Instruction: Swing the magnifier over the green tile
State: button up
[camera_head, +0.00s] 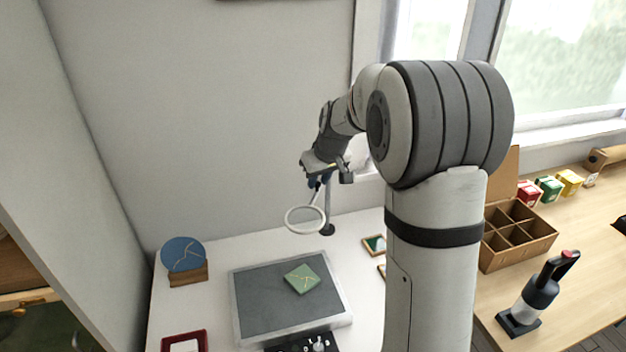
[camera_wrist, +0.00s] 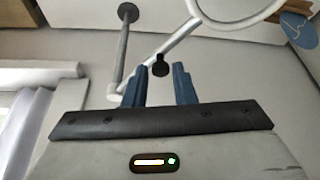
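The magnifier (camera_head: 289,222) is a white ring on a thin arm, raised on a dark post with a round base at the back of the white table. Its rim (camera_wrist: 238,26) also shows at the upper right of the wrist view. The green tile (camera_head: 302,279) with gold seams lies on a grey work mat (camera_head: 262,303). In the head view the ring shows just above the tile; I cannot tell whether it is directly over it. My gripper (camera_wrist: 159,80) is open at the magnifier's arm. A small black knob (camera_wrist: 160,67) sits between its blue fingertips, apparently ungripped.
A blue round plate (camera_head: 183,254) stands on a wooden block at the left. A red frame (camera_head: 185,337) and a black box (camera_head: 305,345) are near the front. Small framed pieces (camera_head: 374,245) lie right of the mat. A compartment box (camera_head: 517,236) stands on the right-hand table.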

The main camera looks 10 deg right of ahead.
jog(key=shift+o, duration=1.4)
jog(key=b+v, duration=0.1)
jog(key=v, duration=0.6)
jog(key=shift+s+r, duration=0.2)
jog(key=shift+r, duration=0.15)
